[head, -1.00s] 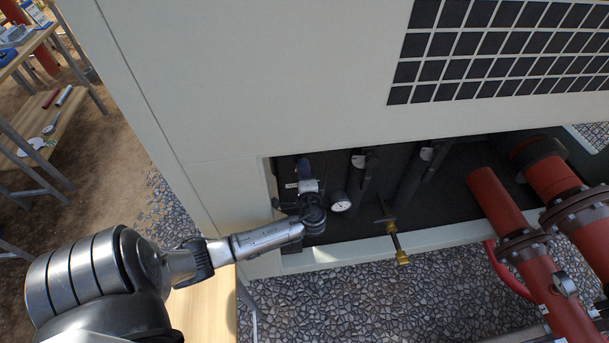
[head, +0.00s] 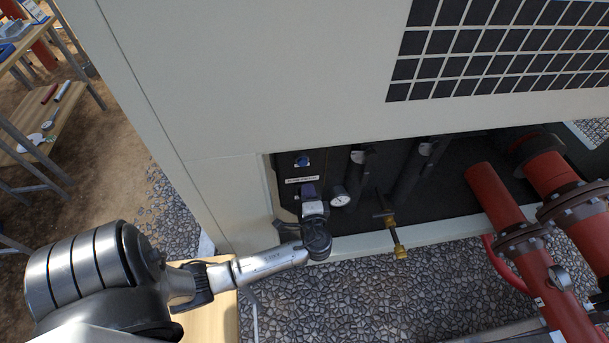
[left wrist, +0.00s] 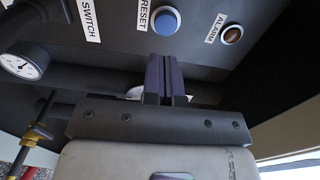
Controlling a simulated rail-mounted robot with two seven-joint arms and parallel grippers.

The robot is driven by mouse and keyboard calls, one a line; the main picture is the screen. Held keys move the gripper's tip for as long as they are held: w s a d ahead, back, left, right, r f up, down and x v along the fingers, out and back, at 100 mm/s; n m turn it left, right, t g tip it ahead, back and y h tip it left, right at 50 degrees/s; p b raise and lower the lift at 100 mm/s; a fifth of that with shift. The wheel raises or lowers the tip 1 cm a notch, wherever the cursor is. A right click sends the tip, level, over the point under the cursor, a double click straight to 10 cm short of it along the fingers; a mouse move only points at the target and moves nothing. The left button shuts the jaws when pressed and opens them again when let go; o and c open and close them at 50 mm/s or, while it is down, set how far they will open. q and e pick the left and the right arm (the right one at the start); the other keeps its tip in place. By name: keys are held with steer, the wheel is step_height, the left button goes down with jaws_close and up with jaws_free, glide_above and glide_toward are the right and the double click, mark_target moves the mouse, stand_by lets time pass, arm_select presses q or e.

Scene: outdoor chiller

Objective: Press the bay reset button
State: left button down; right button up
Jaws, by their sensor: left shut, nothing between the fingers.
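The bay reset button is a round blue button (left wrist: 166,21) on the dark panel, beside the RESET label (left wrist: 143,14) in the left wrist view. It also shows as a small blue disc (head: 302,161) in the head view, uncovered. My left gripper (left wrist: 166,58) is shut and empty, its dark purple fingers pointing at the panel just below the button in the left wrist view. In the head view my left gripper (head: 309,190) is nearer the bay's lower edge than the button, apart from it. My right gripper is not in view.
A brown alarm lamp (left wrist: 232,35) sits right of the button, and a SWITCH label (left wrist: 88,19) left of it. A pressure gauge (head: 340,197), dark pipes and a brass valve (head: 400,251) are close to the gripper's right. The cabinet's pale frame edges the bay.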

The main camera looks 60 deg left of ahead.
arm_select(q)
steer(key=shift+v, duration=2.6)
